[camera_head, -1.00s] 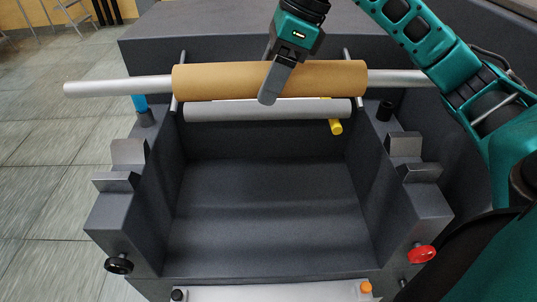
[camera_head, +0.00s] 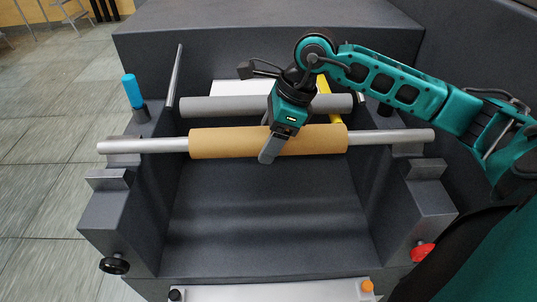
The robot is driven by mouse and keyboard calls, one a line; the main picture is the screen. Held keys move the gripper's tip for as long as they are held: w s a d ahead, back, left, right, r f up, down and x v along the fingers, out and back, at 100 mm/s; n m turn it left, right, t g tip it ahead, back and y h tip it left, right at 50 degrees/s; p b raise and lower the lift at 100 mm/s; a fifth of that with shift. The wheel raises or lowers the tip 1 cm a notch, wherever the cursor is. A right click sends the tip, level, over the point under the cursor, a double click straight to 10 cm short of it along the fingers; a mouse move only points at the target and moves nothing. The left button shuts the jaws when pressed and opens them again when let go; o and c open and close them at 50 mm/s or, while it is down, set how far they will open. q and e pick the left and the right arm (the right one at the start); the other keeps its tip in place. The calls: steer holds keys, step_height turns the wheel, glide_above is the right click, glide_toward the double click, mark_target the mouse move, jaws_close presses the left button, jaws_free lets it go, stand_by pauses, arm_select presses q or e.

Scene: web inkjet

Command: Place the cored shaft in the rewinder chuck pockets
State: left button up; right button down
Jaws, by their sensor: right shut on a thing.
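The cored shaft is a bright metal shaft (camera_head: 375,138) through a brown cardboard core (camera_head: 220,142). It lies crosswise over the machine's open bay. My right gripper (camera_head: 271,148) is shut around the middle of the core from above, with one finger showing on the near side. The shaft's left end crosses the left chuck pocket (camera_head: 125,160), and its right end crosses the right chuck pocket (camera_head: 408,150). Both are grey blocks on the side walls. I cannot tell whether the shaft rests in the pockets or hangs just above them. My left gripper is out of view.
A grey roller (camera_head: 215,106) spans the bay behind the core. Black (camera_head: 114,263) and red (camera_head: 421,252) knobs are in front. The bay's floor (camera_head: 265,215) is clear.

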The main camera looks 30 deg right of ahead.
steer(key=shift+f, duration=2.25)
steer(key=shift+c, duration=0.7)
jaws_free()
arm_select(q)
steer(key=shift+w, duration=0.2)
